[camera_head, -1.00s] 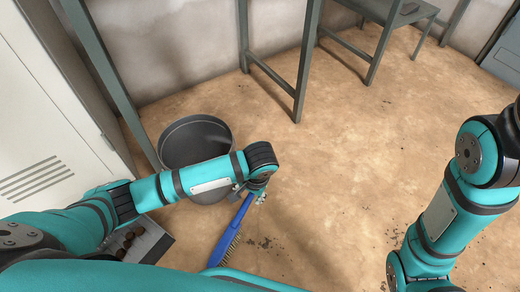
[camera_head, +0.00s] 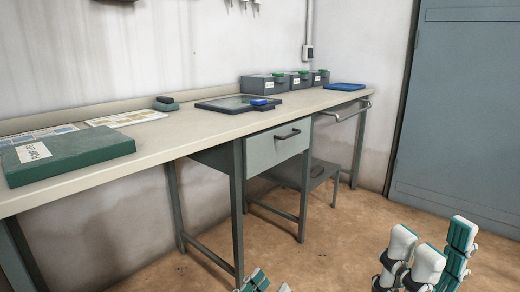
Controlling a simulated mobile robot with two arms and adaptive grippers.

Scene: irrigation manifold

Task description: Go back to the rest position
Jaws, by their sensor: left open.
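My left gripper (camera_head: 268,283) shows only as fingertips at the bottom edge, left of my other gripper. It is open, and nothing shows between the visible tips. My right gripper (camera_head: 430,255) is at the lower right, its white and teal fingers pointing up in front of the floor. Nothing held shows there, but I cannot tell how far its fingers are apart. Both arms are below the picture. Both grippers appear in front of the floor, apart from the workbench (camera_head: 180,133).
The bench runs along the wall, holding a green case (camera_head: 65,155), a dark tray (camera_head: 240,103), grey boxes (camera_head: 265,84) and a blue item (camera_head: 345,87). A drawer (camera_head: 278,146) hangs beneath, with a stool (camera_head: 310,173) behind. A blue-grey door (camera_head: 460,110) stands right. Floor (camera_head: 345,240) is open.

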